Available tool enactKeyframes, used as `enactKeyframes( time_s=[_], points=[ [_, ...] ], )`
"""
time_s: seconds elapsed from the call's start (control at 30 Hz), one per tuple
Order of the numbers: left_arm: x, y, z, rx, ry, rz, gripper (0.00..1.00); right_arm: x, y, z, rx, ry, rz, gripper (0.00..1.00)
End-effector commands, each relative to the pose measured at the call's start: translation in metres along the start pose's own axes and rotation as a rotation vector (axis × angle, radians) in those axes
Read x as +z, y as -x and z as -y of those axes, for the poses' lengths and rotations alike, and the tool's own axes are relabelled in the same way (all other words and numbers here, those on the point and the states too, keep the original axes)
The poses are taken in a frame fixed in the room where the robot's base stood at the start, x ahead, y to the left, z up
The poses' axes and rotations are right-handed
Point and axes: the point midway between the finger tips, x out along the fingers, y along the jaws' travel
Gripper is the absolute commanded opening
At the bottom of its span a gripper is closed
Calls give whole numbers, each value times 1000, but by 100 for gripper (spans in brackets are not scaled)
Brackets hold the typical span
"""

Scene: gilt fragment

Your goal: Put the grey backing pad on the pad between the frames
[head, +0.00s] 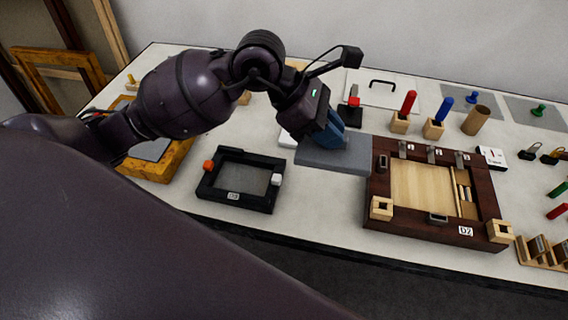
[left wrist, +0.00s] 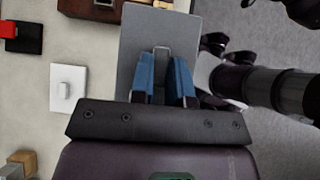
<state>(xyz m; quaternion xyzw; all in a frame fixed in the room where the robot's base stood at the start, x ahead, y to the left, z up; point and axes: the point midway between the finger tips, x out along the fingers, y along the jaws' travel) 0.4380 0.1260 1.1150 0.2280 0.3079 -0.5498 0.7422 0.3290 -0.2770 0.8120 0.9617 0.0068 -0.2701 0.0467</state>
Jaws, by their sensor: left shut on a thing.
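The grey backing pad (head: 330,160) is a flat grey slab in my left gripper (head: 338,143), held level close above the table beside the dark brown frame. The black frame (head: 228,206) lies to the left and the dark brown frame (head: 375,216) to the right. A white plate (head: 288,138) shows partly behind the grey pad; the left wrist view shows it (left wrist: 59,98) with a small knob. Any pad under the held slab is hidden. My right gripper is not seen.
A red block on a black stand (head: 352,103) and wooden holders with a red peg (head: 408,103) and a blue peg (head: 443,110) stand behind. An orange-brown frame (head: 175,160) lies at left, partly behind my arm. The table's front edge runs close below both frames.

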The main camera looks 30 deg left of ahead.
Motion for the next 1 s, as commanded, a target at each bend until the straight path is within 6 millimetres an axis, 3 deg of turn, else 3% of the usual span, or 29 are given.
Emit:
enactKeyframes(
  time_s=[0.27,0.8,1.0],
  points=[
    [-8,-11,3,-13,-7,-1,0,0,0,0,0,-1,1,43],
    [-89,-92,3,-12,-5,-1,0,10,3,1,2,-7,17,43],
    [-106,-109,3,-12,-9,0,0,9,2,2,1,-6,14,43]
  ],
)
